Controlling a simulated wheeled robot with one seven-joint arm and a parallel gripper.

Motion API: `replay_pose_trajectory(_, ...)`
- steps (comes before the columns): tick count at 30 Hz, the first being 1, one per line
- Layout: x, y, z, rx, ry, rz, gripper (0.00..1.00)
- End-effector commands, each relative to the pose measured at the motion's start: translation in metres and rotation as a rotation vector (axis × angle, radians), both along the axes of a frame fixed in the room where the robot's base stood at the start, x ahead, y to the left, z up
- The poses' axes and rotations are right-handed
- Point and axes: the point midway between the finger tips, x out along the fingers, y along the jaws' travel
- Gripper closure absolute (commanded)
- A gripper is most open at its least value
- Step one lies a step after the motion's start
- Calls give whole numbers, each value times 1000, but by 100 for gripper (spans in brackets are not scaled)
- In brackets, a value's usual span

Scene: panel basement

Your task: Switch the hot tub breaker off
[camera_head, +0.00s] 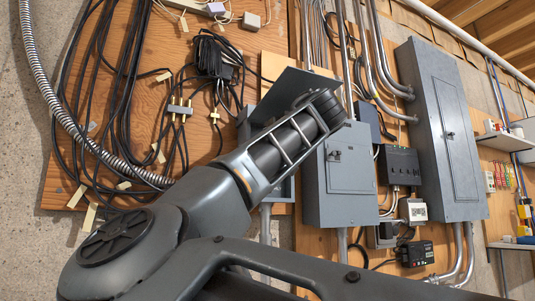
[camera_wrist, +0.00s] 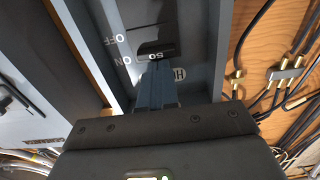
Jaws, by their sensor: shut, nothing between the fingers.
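The hot tub breaker's dark handle (camera_wrist: 155,50), with an upside-down "50" on it, shows in the wrist view inside an open grey box. Upside-down OFF and ON marks stand left of it, and the handle lies closer to the ON mark. In the head view, my arm hides the gripper and the breaker.
Black cables (camera_head: 105,90) hang left of my arm in the head view. A grey box (camera_head: 345,175) and a tall grey panel (camera_head: 443,130) stand to the right.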

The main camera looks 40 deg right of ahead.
Motion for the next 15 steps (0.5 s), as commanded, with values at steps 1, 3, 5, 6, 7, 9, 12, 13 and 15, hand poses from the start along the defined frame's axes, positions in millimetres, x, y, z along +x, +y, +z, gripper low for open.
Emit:
replay_pose_trajectory(1, 0, 0, 0, 0, 0, 0, 100)
replay_pose_trajectory(3, 0, 0, 0, 0, 0, 0, 100)
replay_pose_trajectory(5, 0, 0, 0, 0, 0, 0, 100)
replay_pose_trajectory(6, 0, 0, -1, 0, 0, 0, 100)
replay_pose_trajectory(7, 0, 0, -1, 0, 0, 0, 100)
replay_pose_trajectory(9, 0, 0, -2, 0, 0, 0, 100)
replay_pose_trajectory(12, 0, 0, -4, 0, 0, 0, 100)
replay_pose_trajectory(13, 0, 0, -4, 1, 0, 0, 100)
replay_pose_trajectory(15, 0, 0, -5, 1, 0, 0, 100)
